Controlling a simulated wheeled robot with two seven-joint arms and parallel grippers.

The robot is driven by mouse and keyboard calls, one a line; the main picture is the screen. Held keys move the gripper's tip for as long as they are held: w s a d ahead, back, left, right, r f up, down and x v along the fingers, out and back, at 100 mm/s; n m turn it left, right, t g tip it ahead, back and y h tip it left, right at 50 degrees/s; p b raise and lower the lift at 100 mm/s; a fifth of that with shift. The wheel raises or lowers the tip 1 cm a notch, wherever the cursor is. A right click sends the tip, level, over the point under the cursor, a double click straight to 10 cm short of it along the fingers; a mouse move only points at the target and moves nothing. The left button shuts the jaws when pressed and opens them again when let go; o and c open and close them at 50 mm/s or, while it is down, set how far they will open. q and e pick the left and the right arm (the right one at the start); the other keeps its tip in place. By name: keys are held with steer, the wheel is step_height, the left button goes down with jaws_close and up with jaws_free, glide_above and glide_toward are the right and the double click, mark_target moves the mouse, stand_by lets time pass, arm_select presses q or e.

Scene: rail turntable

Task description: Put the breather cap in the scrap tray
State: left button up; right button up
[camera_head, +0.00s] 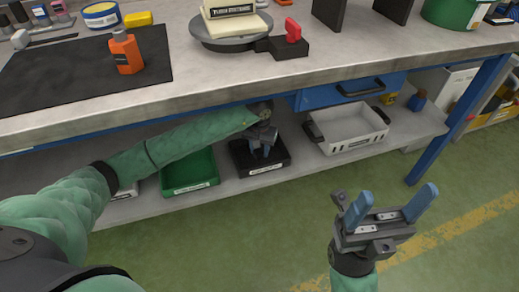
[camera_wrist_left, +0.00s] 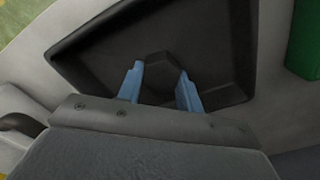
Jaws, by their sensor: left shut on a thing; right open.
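My left gripper (camera_head: 263,153) reaches under the worktop, over the black tray (camera_head: 268,172) on the lower shelf. In the left wrist view its blue fingers (camera_wrist_left: 160,78) point into the black tray (camera_wrist_left: 90,48) and are shut on a dark, blocky piece (camera_wrist_left: 163,68), which appears to be the breather cap. Dark on dark, I cannot tell whether the cap touches the tray floor. The tray labels are too small to read, so I cannot confirm which is the scrap tray. My right gripper (camera_head: 391,203) is open and empty, in front of the bench.
A green tray (camera_head: 190,180) stands left of the black tray and a white basket (camera_head: 350,137) to its right. The worktop edge (camera_head: 200,101) and blue drawer (camera_head: 345,91) hang above. An orange bottle (camera_head: 126,52) and a turntable (camera_head: 228,36) stand on top.

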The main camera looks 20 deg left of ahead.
mark_target(260, 149)
arm_select(q)
steer(key=shift+f, duration=0.15)
steer(key=o, duration=1.1)
steer(key=shift+r+p, duration=0.55)
steer(key=shift+r, duration=3.4)
